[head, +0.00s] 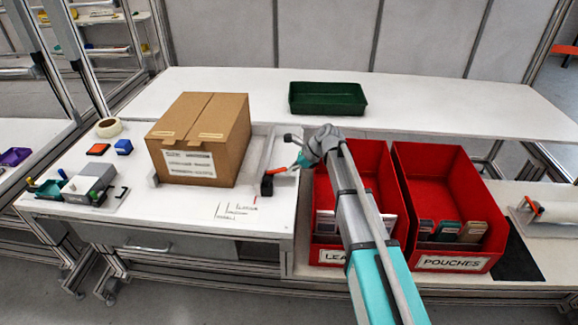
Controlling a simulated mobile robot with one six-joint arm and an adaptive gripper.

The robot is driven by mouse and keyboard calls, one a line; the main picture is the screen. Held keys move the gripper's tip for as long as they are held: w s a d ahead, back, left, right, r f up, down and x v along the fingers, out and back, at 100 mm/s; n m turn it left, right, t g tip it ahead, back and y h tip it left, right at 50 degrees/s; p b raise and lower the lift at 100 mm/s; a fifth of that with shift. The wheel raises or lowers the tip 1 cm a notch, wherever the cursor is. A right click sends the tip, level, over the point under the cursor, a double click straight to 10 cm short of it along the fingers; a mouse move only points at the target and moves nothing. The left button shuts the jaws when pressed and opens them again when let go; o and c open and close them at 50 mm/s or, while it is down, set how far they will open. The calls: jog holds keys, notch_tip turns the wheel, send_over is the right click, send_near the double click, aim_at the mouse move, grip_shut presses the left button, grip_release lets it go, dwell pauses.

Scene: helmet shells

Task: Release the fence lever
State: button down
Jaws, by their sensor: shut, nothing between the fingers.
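The fence lever (276,171) is a small orange-red handle by a black block (267,186) on the white table, right of the cardboard box. A pale fence (257,158) runs along the box's right side. My gripper (301,162) is small in the head view, just right of the lever and close to it. It is shut with nothing in it. I cannot tell whether its tips touch the lever. The cardboard box (200,135) stands closed on the table, with a white label on its front.
Two red bins, one labelled POUCHES (451,262) and one (325,256) partly behind my arm, stand to the right. A green tray (328,98) lies at the back. Tape (108,127), small blocks and a grey device (90,183) sit at left.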

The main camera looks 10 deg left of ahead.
aim_at(283, 168)
jog(key=r+h+p, duration=0.1)
jog(key=p, duration=0.1)
jog(key=a+r+h+p, duration=0.1)
jog(key=shift+r+h+p, duration=0.15)
jog(key=shift+h+p, duration=0.15)
jog(key=shift+p, duration=0.05)
jog(key=shift+s+a+r+t+h+p, duration=0.1)
jog(key=shift+a+r+t+h+p, duration=0.15)
jog(key=shift+h+p, duration=0.4)
jog(key=shift+a+r+t+h+p, duration=0.15)
jog(key=shift+r+h+p, duration=0.15)
jog(key=shift+h+p, duration=0.3)
jog(key=shift+a+r+h+p, duration=0.35)
jog(key=shift+a+h+p, duration=0.3)
jog(key=shift+h, duration=0.4)
jog(key=shift+s+a+r, duration=0.15)
jog(key=shift+a, duration=0.05)
jog(key=shift+r+p, duration=0.1)
jog(key=shift+p, duration=0.2)
jog(key=shift+r+p, duration=0.7)
jog(key=shift+r, duration=0.1)
notch_tip(283, 168, up, 10)
jog(key=p, duration=1)
jog(key=shift+d, duration=0.45)
